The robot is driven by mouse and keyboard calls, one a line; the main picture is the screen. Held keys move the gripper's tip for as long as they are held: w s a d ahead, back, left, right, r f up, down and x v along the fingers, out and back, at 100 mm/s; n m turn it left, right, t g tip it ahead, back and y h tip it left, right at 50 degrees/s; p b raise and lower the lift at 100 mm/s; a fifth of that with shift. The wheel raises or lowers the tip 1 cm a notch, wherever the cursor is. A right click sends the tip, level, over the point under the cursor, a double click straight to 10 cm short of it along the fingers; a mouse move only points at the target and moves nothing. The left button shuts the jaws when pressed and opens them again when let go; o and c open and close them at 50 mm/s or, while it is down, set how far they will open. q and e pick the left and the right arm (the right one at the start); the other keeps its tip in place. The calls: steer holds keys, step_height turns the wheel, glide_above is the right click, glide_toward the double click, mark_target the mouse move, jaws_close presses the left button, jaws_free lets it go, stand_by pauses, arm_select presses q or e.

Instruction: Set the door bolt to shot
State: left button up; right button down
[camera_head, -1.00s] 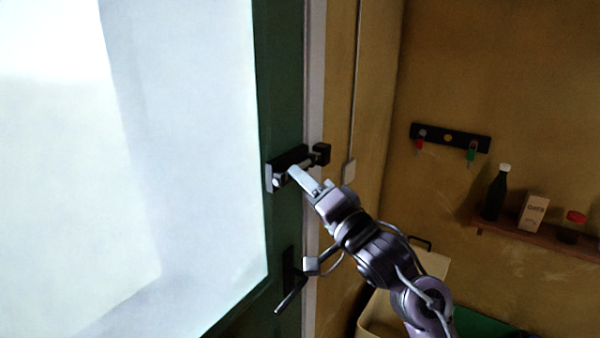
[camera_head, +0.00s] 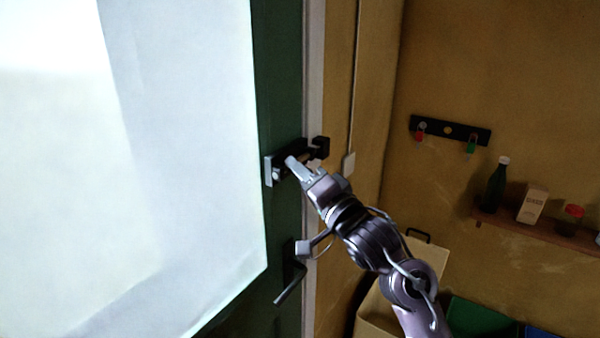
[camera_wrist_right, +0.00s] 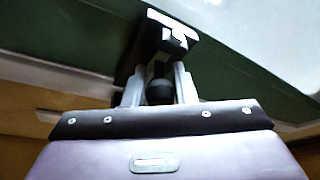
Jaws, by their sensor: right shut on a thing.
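The door bolt (camera_head: 289,153) is a black housing with a metal rod, mounted on the green door (camera_head: 285,90) near its right edge. Its black keeper (camera_head: 321,147) sits to the right on the frame side. My right gripper (camera_head: 292,165) is at the bolt, its fingers shut on the bolt's knob. In the right wrist view the dark round knob (camera_wrist_right: 160,91) lies between the two fingers, with the bolt's housing beyond. Whether the rod's tip is inside the keeper is hard to tell. My left gripper is not in view.
A black door handle (camera_head: 290,284) is below the bolt, close to my right arm. A key rack (camera_head: 449,131) hangs on the wall to the right. A shelf (camera_head: 540,234) holds a bottle, a carton and a red-lidded jar. A beige bin (camera_head: 428,262) stands below.

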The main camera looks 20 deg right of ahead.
steer(key=d, duration=0.1)
steer(key=w+d+p, duration=0.1)
steer(key=w+d, duration=0.1)
steer(key=shift+r+p, duration=0.25)
steer(key=shift+p, duration=0.15)
